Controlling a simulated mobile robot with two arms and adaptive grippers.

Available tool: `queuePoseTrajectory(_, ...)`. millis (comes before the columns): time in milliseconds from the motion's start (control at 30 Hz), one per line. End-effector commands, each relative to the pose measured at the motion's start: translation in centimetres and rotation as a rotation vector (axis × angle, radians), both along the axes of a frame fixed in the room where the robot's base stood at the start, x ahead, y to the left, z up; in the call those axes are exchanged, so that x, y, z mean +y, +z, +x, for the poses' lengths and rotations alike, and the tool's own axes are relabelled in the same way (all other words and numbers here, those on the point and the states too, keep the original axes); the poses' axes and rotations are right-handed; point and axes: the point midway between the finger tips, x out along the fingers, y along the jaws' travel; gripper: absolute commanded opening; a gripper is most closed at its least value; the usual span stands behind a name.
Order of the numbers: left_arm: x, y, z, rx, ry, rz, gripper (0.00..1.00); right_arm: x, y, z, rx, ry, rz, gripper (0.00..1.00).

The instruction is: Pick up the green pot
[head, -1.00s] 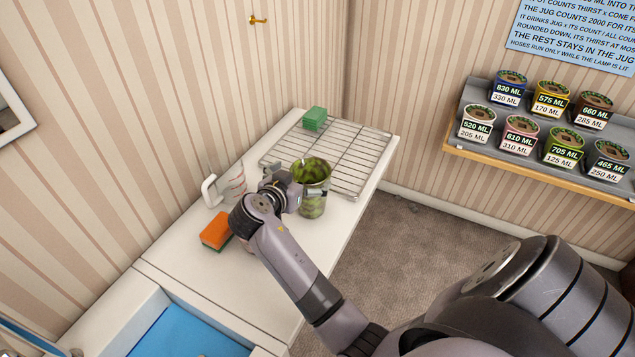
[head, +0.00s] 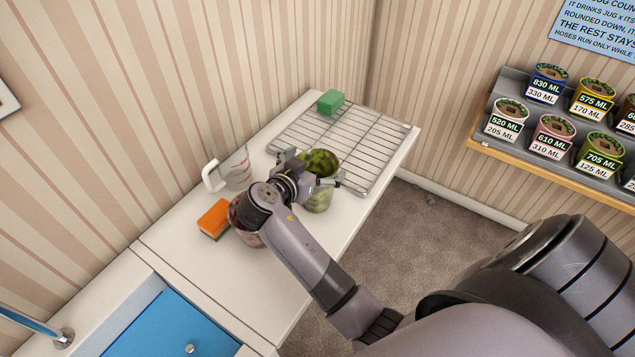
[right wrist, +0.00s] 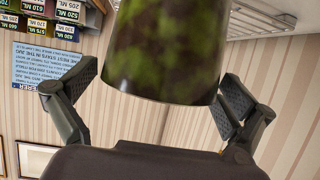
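In the right wrist view the pot (right wrist: 165,50) sits between the two spread pads of the gripper (right wrist: 162,90). The pads look apart from its sides, so the gripper appears open. Part of the pot is hidden behind the gripper in the head view. My left gripper is not in view.
A clear jug (head: 235,170) and an orange sponge (head: 214,218) are left of my arm. A pinkish pot (head: 243,232) is partly hidden under my wrist. A green sponge (head: 330,102) lies on the wire rack (head: 352,140). Labelled pots fill the wall shelf (head: 545,165).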

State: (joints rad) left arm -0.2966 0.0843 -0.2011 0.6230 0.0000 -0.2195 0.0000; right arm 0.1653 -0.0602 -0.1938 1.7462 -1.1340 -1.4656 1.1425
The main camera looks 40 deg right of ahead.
Motion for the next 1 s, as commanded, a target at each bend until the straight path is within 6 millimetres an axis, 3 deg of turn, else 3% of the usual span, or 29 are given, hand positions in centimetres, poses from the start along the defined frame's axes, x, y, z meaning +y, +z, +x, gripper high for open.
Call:
queuePoseTrajectory(133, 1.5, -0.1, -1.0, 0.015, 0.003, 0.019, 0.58, 0.0, 0.0, 0.0, 0.0, -0.001, 0.0, 0.89)
queuePoseTrajectory(533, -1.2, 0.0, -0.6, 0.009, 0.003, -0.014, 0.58, 0.0, 0.0, 0.0, 0.001, -0.001, -0.001, 0.62)
queuePoseTrajectory(1000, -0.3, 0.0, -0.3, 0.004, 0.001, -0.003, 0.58, -0.1, 0.0, 0.0, 0.0, -0.001, -0.001, 0.31)
